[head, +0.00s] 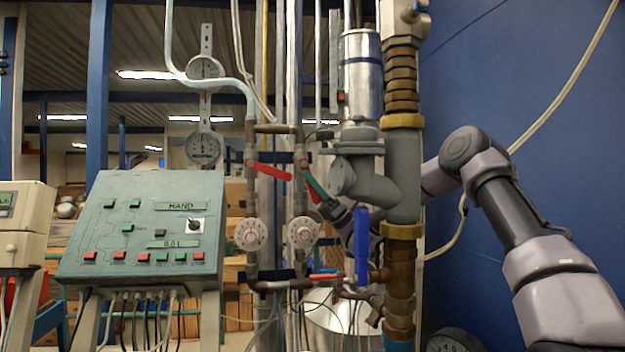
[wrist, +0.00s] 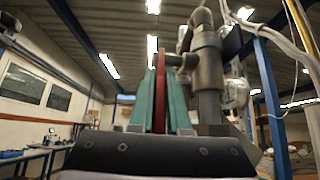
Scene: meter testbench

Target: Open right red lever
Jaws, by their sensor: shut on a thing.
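The right red lever (head: 311,192) is on the right thin pipe in the head view and slants down to the right from its valve. My gripper (head: 315,184) comes from the right, behind the thick grey pipe, and its green fingers are shut on this lever. In the wrist view the red lever (wrist: 160,98) stands edge-on between the two green fingers of my gripper (wrist: 160,72). The fingers hide part of it. The left red lever (head: 268,170) slants slightly down to the right on the left pipe, apart from my gripper.
A thick grey and brass pipe (head: 403,165) stands just right of my gripper. A blue lever (head: 361,245) and a lower red lever (head: 327,277) are below. Two white dials (head: 303,233) sit under the levers. A control box (head: 143,225) stands at left.

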